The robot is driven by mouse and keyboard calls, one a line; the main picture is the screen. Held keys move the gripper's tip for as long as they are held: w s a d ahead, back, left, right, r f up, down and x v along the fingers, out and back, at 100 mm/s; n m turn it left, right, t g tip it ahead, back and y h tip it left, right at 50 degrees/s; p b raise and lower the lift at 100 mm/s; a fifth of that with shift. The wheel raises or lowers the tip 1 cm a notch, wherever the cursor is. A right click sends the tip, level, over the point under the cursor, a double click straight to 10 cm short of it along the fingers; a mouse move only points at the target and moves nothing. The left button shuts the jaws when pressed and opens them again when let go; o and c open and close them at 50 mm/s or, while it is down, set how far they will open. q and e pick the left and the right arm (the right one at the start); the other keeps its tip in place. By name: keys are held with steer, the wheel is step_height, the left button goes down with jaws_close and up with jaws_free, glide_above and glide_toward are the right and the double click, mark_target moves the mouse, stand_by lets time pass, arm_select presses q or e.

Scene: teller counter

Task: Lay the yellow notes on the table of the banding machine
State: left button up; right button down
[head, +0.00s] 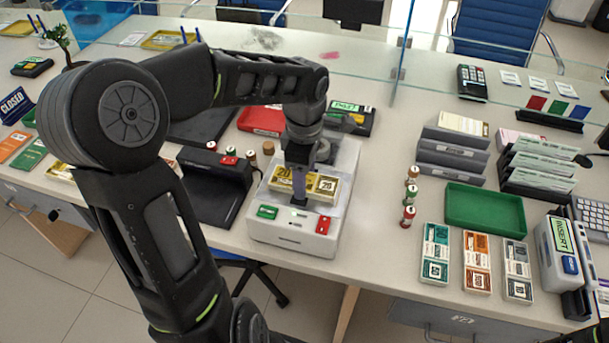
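The yellow notes (326,187), a bundle marked 20, lie level at the table of the banding machine (275,233), a pale grey box with a green and a red button on its front. My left gripper (299,190) points straight down over the middle of the bundle, with one finger in front of it. The other finger is hidden, so I cannot tell whether it grips the notes. I also cannot tell whether the bundle rests fully on the machine. My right gripper is not in view.
A black device (207,185) stands close left of the machine. Small rolls (409,194) stand to its right, then a green tray (485,210) and several note bundles (477,263). A glass screen runs along the back. Counter between machine and rolls is clear.

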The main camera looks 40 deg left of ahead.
arm_select(q)
steer(key=o, duration=0.4)
steer(key=shift+r, duration=0.1)
steer(key=shift+r, duration=0.35)
step_height(320, 180, up, 12)
steer(key=shift+f, duration=0.25)
stand_by(0.6)
